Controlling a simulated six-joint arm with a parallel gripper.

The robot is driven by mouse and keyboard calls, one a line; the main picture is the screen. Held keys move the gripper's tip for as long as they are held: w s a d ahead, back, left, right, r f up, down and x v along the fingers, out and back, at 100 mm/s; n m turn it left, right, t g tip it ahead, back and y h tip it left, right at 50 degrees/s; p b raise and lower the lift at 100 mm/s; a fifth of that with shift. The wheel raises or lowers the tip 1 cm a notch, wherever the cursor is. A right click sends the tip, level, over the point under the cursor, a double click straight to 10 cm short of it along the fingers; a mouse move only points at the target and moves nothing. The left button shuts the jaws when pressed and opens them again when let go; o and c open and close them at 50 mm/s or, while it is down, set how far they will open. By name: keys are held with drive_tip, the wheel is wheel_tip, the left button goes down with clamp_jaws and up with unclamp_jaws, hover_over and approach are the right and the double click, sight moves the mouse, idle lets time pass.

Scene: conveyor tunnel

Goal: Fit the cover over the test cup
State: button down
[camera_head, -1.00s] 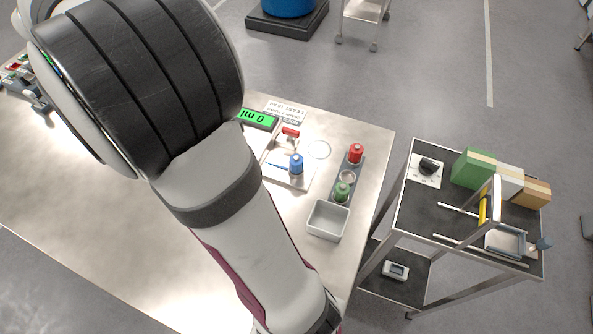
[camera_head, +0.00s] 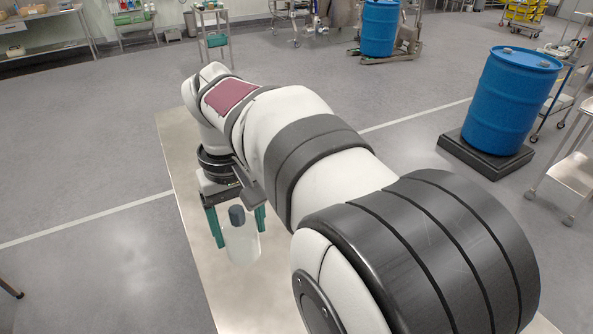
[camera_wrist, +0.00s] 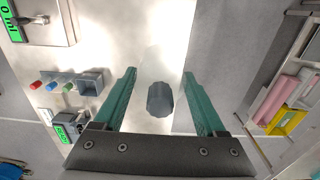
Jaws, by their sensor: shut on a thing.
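My gripper (camera_head: 241,238) hangs over the metal table at the lower left of the head view, fingers pointing down. Its two teal fingers are shut on a pale, see-through cover (camera_head: 243,248) with a dark grey knob on top. The cover is upright between the fingers. In the wrist view, my gripper (camera_wrist: 159,73) has the dark knob (camera_wrist: 160,99) between its fingers, and the clear body is hard to make out against the bright table. I cannot make out a test cup, nor tell whether the cover touches the table.
The metal table (camera_head: 180,165) is largely bare around the gripper. A blue drum (camera_head: 505,100) stands on the floor.

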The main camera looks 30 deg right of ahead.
drive_tip(key=s+d+f+m, duration=0.2)
drive_tip(key=s+d, duration=0.1)
drive_tip(key=d, duration=0.6)
drive_tip(key=s+d+f+m, duration=0.1)
drive_tip(key=s+d+f, duration=0.2)
drive_tip(key=d, duration=0.6)
drive_tip(key=s+d+f+m, duration=0.2)
drive_tip(key=s+d, duration=0.1)
drive_tip(key=d, duration=0.6)
drive_tip(key=s+d+f+m, duration=0.2)
drive_tip(key=s+d+f, duration=0.1)
drive_tip(key=s+d, duration=0.65)
drive_tip(key=shift+s+a+f, duration=0.3)
drive_tip(key=shift+a+f, duration=0.05)
drive_tip(key=shift+f, duration=0.6)
drive_tip(key=shift+s+a+f, duration=0.3)
drive_tip(key=shift+s+f, duration=0.05)
drive_tip(key=shift+f, duration=0.6)
drive_tip(key=shift+s+a+f, duration=0.3)
drive_tip(key=shift+a+f, duration=0.05)
drive_tip(key=shift+f, duration=0.6)
drive_tip(key=shift+f, duration=0.2)
drive_tip(key=shift+f, duration=3.75)
unclamp_jaws()
